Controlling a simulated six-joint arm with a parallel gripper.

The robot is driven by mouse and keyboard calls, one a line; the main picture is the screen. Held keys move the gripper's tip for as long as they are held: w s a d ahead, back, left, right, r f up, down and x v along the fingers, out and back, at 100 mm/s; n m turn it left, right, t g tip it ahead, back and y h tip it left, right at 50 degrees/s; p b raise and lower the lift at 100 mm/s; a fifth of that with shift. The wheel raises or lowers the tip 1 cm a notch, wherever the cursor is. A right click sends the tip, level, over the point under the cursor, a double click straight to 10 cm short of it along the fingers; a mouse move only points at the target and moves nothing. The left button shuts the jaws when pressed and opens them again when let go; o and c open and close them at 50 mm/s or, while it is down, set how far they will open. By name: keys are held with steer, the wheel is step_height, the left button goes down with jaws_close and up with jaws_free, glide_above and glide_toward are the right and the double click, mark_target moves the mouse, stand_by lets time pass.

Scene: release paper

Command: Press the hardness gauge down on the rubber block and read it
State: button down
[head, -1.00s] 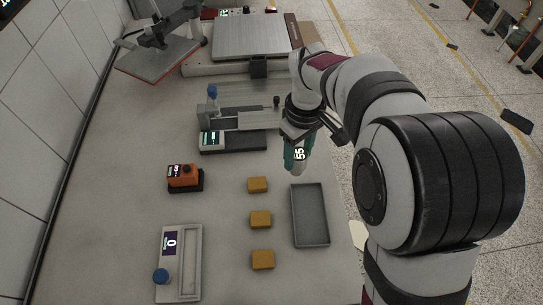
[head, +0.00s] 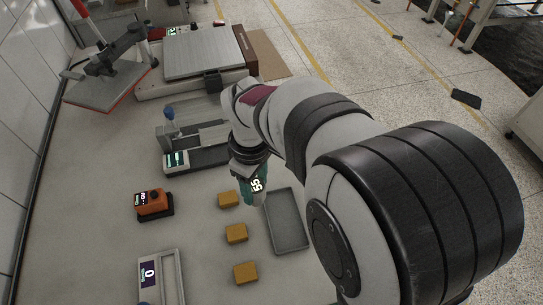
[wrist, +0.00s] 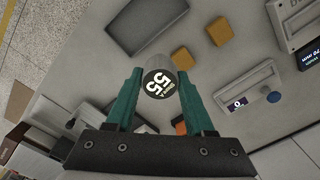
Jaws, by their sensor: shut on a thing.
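The other blocks (head: 236,233) and (head: 245,272) lie in a row toward the front. Two blocks show in the wrist view (wrist: 183,58). The gauge's lower tip is hard to make out, and I see no contact with a block.
A shallow grey tray (head: 304,247) lies right of the blocks. An orange device (head: 151,203) on a black base stands left. A grey gauge stand (head: 208,158) is behind, and a long instrument reading 0 (head: 176,277) is front left. Bare table lies between them.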

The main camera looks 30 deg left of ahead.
steer(key=s+d+f+n, duration=0.2)
steer(key=s, duration=0.5)
steer(key=s+d+f+n, duration=0.2)
steer(key=s, duration=0.4)
steer(key=shift+f, duration=2.35)
steer(key=shift+d+f, duration=0.1)
steer(key=shift+f, duration=0.4)
steer(key=shift+c, duration=1)
jaws_free()
steer(key=shift+r, duration=0.1)
